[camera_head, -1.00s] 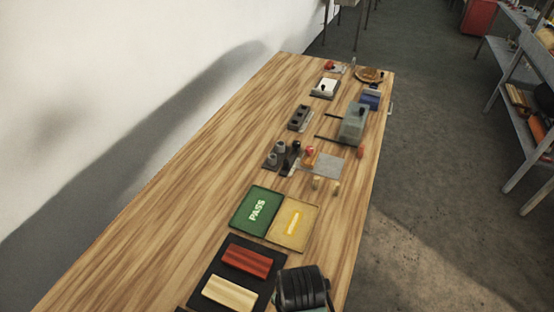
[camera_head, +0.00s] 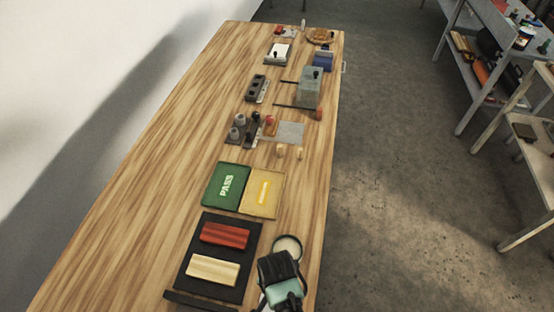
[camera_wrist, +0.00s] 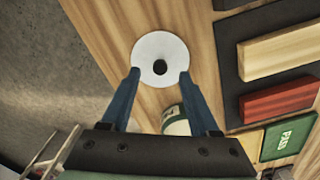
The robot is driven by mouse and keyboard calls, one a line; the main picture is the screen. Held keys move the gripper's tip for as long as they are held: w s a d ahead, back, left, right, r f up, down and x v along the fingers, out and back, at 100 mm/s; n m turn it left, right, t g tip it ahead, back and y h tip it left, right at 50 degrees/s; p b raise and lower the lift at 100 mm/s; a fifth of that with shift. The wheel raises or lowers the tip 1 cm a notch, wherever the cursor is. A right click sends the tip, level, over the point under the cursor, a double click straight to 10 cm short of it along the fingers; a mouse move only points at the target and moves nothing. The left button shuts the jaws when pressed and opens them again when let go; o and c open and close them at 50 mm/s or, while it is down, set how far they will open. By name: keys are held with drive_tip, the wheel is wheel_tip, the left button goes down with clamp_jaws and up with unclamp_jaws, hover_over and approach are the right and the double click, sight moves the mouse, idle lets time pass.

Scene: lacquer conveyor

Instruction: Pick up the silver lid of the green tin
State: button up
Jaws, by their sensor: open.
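The silver lid (camera_wrist: 145,50) is a pale round disc with a dark knob at its middle. It lies flat on the wooden table, apart from the tin. My gripper (camera_wrist: 160,75) is open, its two blue fingers pointing at the lid, one tip at either side of its near part; the height between them is hard to tell. The green tin (camera_wrist: 175,122) is partly hidden behind a finger in the wrist view. In the head view the tin (camera_head: 287,247) shows a pale round top just beyond my gripper (camera_head: 280,280), which mostly hides the lid.
A black tray (camera_head: 210,255) with a red block (camera_head: 225,235) and a cream block (camera_head: 212,270) lies left of my gripper. Green PASS (camera_head: 226,186) and yellow (camera_head: 262,192) trays lie beyond. The table's right edge is close.

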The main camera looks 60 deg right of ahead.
drive_tip(key=shift+f, duration=1.7)
clamp_jaws()
